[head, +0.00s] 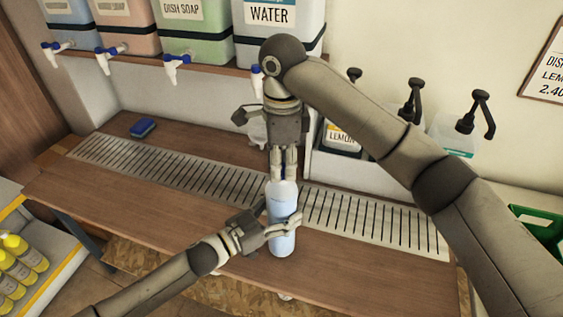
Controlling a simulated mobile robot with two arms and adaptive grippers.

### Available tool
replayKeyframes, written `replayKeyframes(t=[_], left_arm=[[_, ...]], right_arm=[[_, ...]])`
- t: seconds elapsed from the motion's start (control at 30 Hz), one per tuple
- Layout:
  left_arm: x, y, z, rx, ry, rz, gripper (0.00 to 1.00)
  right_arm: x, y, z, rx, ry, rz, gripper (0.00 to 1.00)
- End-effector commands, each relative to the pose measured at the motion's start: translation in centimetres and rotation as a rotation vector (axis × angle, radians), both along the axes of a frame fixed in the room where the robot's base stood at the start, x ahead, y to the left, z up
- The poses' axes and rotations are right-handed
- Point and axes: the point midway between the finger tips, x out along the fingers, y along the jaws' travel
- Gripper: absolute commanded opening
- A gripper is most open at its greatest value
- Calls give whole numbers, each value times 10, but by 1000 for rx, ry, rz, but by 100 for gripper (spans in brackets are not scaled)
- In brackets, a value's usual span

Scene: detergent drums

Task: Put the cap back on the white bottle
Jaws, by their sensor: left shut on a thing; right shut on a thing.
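The white bottle (281,197), pale with a bluish tint, stands upright at the front of the wooden counter by the slotted drain strip. My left gripper (283,226) comes in from the lower left and is shut around the bottle's middle. My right gripper (284,172) points straight down over the bottle's top, with its fingertips at the neck. It is shut on the cap, which its fingers mostly hide. I cannot tell whether the cap touches the bottle's neck.
Drums with taps, including a water drum (277,30) and a green dish soap drum (194,28), stand on a shelf behind. Pump bottles (455,135) stand at the back right. A blue sponge (143,128) lies at the left.

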Motion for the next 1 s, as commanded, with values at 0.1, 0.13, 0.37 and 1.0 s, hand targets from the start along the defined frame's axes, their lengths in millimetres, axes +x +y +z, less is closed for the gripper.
replayKeyframes(t=[0.1, 0.13, 0.37, 1.0], left_arm=[[0, 0, -1, 2, 1, 0, 0], [0, 0, -1, 2, 1, 0, 0], [0, 0, -1, 2, 1, 0, 0], [0, 0, -1, 1, 2, 1, 0]], right_arm=[[1, -1, 0, -1, -2, 1, 30], [1, -1, 0, -1, -2, 1, 34], [0, 0, 0, -1, -1, 4, 49], [0, 0, 45, -1, -1, 5, 49]])
